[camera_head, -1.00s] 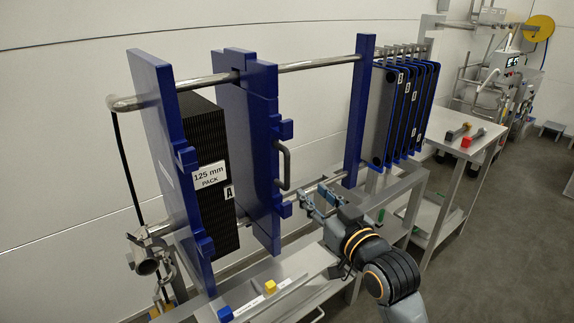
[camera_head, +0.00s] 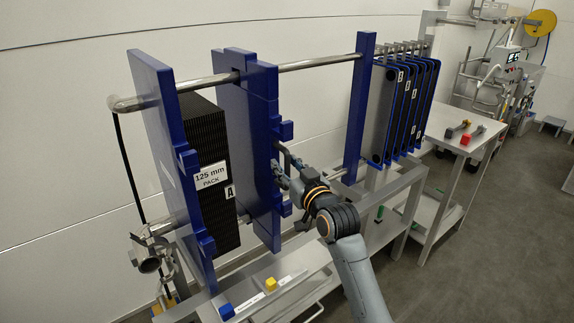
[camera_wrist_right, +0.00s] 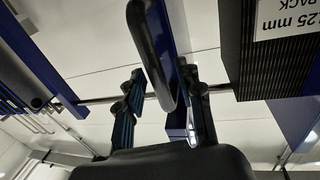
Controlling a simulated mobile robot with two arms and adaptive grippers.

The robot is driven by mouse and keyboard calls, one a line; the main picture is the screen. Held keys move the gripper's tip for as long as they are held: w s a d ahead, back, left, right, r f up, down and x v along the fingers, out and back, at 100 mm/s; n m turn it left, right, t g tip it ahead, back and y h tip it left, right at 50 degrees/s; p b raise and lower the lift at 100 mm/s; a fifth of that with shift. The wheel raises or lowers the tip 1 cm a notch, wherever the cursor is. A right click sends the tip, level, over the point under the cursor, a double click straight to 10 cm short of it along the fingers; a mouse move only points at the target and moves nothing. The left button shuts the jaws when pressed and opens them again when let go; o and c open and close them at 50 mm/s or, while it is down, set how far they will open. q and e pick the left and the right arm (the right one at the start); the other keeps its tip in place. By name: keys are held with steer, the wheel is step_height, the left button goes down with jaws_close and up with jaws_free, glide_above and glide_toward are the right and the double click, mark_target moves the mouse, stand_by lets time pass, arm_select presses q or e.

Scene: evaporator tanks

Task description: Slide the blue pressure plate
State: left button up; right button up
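The blue pressure plate (camera_head: 247,150) stands upright in the middle of the frame, hung on the upper steel bar, with blue lugs and a dark handle (camera_head: 286,150) on its right side. My right gripper (camera_head: 281,170) is at this handle, partly hiding its lower part. In the right wrist view, the two fingers of the gripper (camera_wrist_right: 165,105) are spread apart, with the dark handle (camera_wrist_right: 152,50) reaching between them. Whether a finger touches it cannot be told. My left gripper is not in view.
A black plate pack (camera_head: 208,165) labelled 125 mm stands between the pressure plate and the blue end plate (camera_head: 163,150). A blue upright (camera_head: 359,110) is to the right, with several hanging plates (camera_head: 400,115) beyond. The bars between pressure plate and upright are clear.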

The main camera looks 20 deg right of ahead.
jaws_close()
steer(key=shift+w+f, duration=0.1)
